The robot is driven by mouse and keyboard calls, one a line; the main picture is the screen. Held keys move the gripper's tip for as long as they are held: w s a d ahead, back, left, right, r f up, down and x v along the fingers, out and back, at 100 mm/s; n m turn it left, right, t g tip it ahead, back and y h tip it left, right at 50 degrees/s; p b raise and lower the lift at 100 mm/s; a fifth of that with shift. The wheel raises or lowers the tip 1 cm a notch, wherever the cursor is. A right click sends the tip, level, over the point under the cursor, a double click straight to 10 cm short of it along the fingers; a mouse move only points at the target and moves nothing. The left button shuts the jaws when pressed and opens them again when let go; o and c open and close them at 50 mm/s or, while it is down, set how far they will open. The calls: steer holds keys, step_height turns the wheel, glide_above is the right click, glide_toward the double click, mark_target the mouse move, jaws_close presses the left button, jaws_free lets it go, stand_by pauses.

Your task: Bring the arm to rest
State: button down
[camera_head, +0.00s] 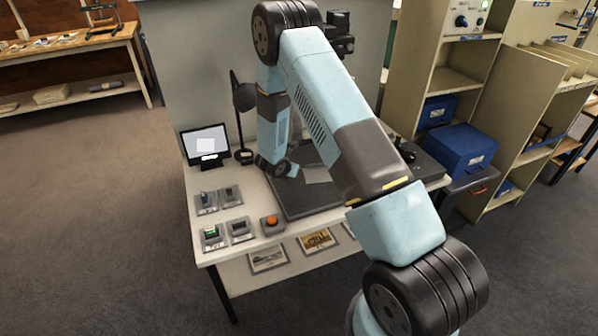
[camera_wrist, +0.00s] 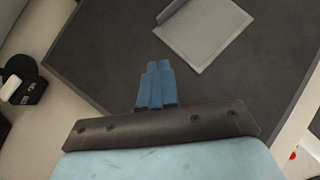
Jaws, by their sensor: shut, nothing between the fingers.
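My arm (camera_head: 315,95) rises from the lower right, bends at a high elbow and comes down over the table (camera_head: 225,245). My gripper (camera_wrist: 157,66) shows in the wrist view as two blue fingers side by side, shut with nothing between them. It is above the dark grey mat (camera_wrist: 100,45). A light grey flat piece with a raised edge (camera_wrist: 207,38) lies on the mat, beyond and to the right of the fingertips, apart from them in the picture. It also shows in the head view (camera_head: 317,174). In the head view the fingers are too small to make out.
A small monitor (camera_head: 205,143) stands at the table's back left. Several small devices and an orange button (camera_head: 271,222) are at the front left. A black lamp (camera_head: 243,95) stands close beside my forearm. A blue box (camera_head: 459,150) and shelves (camera_head: 460,80) are at the right.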

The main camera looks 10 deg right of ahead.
steer(key=s+d+r+m+g, duration=0.1)
steer(key=s+d+r+m, duration=0.3)
steer(key=r, duration=0.8)
steer(key=s+d+r+m+g+h, duration=0.1)
steer(key=s+d+r+m, duration=0.1)
steer(key=s+r+m, duration=0.75)
steer(key=s+d+r+m+g, duration=0.1)
steer(key=s+d+r+m, duration=0.15)
steer(key=r, duration=1.15)
steer(key=s+a+r+m+t+y, duration=0.1)
steer(key=s+r+m+y, duration=0.2)
steer(key=s, duration=1)
steer(key=s+a+r+m+y, duration=0.1)
steer(key=s+r+m+y, duration=0.2)
steer(key=s+r+m, duration=0.6)
steer(key=shift+s+a+r+t+y, duration=0.4)
steer(key=shift+s+r, duration=0.3)
steer(key=shift+s, duration=2)
steer(key=c, duration=1.9)
jaws_free()
